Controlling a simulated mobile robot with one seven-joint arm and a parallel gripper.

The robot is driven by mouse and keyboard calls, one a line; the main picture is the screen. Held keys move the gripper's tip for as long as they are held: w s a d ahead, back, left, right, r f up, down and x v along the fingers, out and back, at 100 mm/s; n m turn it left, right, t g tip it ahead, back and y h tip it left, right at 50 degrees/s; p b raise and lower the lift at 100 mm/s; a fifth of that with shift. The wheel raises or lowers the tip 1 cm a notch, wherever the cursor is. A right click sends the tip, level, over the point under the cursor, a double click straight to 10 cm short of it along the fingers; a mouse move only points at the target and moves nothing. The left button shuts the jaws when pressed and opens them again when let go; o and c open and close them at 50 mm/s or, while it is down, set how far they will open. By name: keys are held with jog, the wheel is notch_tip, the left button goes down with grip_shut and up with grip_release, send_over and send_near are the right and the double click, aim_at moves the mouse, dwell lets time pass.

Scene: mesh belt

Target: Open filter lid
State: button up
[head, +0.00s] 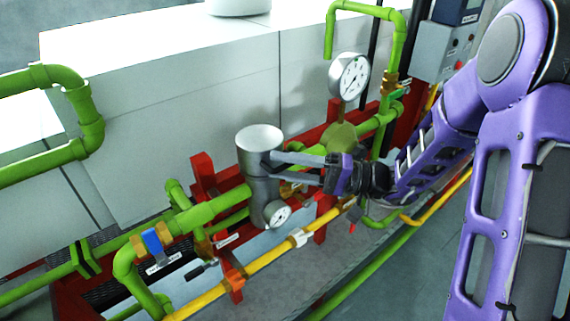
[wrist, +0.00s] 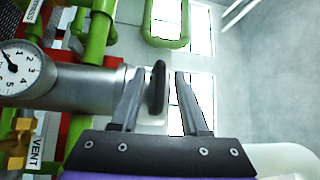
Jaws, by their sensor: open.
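The filter (head: 262,185) is a grey metal cylinder standing upright in the green pipe line. Its lid (head: 259,138) is the round, light grey top. In the wrist view the filter body (wrist: 85,88) lies sideways, and the lid (wrist: 157,88) shows edge-on as a dark-rimmed disc. My gripper (head: 273,164) reaches in from the right, its fingers close to the filter's upper part. In the wrist view my gripper (wrist: 160,74) is open, with the lid's edge appearing between its two fingers. I cannot tell whether a finger touches it. The left finger hides where lid and body meet.
A pressure gauge (head: 349,77) stands behind my gripper. A smaller gauge (head: 277,213) sits low on the filter. Green pipes, a yellow pipe (head: 268,259), a red frame (head: 204,172) and a blue-handled valve (head: 152,241) crowd the area. White blocks (head: 180,100) stand behind.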

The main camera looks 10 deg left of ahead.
grip_shut()
jog(key=shift+r, duration=0.1)
dwell(1.2)
